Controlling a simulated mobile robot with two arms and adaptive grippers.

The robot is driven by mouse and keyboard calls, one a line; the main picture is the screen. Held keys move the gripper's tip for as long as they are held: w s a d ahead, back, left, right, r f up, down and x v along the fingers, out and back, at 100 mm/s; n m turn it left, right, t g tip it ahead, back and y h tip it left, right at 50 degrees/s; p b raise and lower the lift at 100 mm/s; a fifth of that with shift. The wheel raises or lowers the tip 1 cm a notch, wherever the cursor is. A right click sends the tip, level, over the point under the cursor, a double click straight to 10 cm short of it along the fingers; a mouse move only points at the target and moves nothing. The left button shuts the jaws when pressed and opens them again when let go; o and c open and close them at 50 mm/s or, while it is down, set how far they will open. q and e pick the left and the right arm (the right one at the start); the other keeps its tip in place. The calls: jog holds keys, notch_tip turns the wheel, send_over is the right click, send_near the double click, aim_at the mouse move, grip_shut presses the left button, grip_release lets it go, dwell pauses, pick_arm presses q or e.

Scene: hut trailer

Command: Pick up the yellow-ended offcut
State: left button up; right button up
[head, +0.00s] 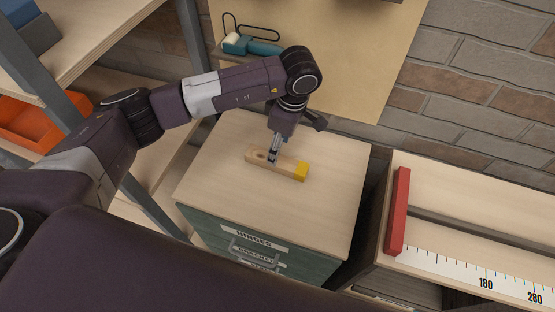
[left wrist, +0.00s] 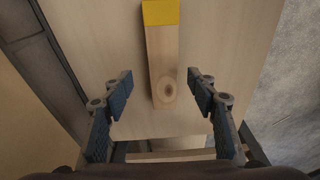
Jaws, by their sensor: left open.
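The yellow-ended offcut (head: 285,168) is a short wooden bar with a yellow end and a dark knot near its other end. It lies flat on top of the drawer cabinet (head: 220,195). My left gripper (head: 273,158) is at the offcut's plain-wood part in the head view. In the left wrist view the open fingers of my left gripper (left wrist: 160,91) stand one on each side of the offcut (left wrist: 163,60), with a gap on both sides. The yellow end points to the top of that view. My right gripper is not in view.
A bench with a red fence (head: 398,212) and a numbered scale (head: 480,279) stands to the right. An orange bin (head: 38,122) sits on the left shelving. The cabinet top around the offcut is clear.

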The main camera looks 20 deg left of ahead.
pick_arm(q)
jog(key=shift+s+f+p, duration=0.2)
jog(key=shift+f+p, duration=0.1)
notch_tip(320, 180, down, 4)
jog(key=shift+a+f+p, duration=0.15)
jog(key=shift+f+p, duration=0.05)
jog(key=shift+p, duration=0.95)
jog(key=shift+f, duration=0.25)
jog(key=c, duration=1.3)
jog(key=shift+r, duration=0.15)
